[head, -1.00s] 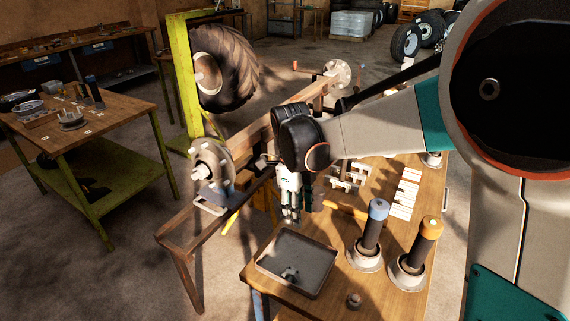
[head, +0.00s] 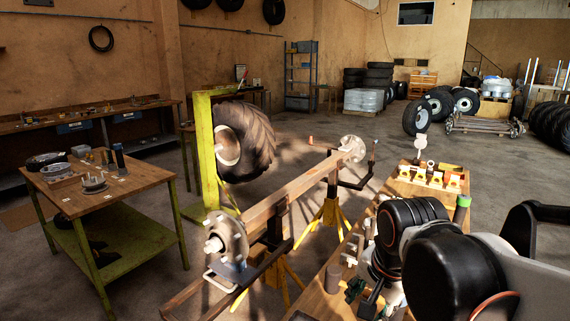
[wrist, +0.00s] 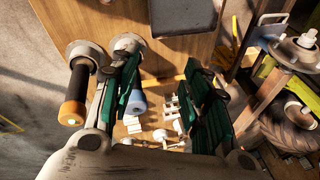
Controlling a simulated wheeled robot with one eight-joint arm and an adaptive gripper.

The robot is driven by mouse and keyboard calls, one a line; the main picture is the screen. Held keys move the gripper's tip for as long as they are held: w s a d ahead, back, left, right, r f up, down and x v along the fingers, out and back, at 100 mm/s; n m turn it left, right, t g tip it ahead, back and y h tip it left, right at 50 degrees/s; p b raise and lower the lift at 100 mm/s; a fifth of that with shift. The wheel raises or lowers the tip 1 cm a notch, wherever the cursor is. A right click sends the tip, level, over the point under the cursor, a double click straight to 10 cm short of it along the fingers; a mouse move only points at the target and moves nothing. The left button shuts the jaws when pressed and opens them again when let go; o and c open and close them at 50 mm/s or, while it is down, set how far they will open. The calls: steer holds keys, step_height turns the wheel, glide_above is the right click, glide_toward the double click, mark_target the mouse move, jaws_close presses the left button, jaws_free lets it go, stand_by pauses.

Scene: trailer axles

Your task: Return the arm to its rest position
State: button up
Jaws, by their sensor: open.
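My gripper (wrist: 163,80) is open in the wrist view, its green-and-black fingers spread with nothing held between them. It is above the wooden workbench (wrist: 120,20). In the head view my arm is folded at the lower right over the same bench (head: 312,300). My gripper (head: 372,290) hangs low beside the dark wrist there, partly hidden and cut off by the frame.
The wrist view shows an orange-ended tool (wrist: 73,95), a blue-ended tool (wrist: 137,103), white blocks (wrist: 160,122) and a grey tray (wrist: 180,25). In the head view, an axle (head: 290,190) stands left of the bench, with a tyre (head: 240,140) behind.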

steer(key=s+d+n+t, duration=0.3)
steer(key=s+n, duration=0.5)
steer(key=n, duration=0.2)
steer(key=shift+d+f, duration=0.4)
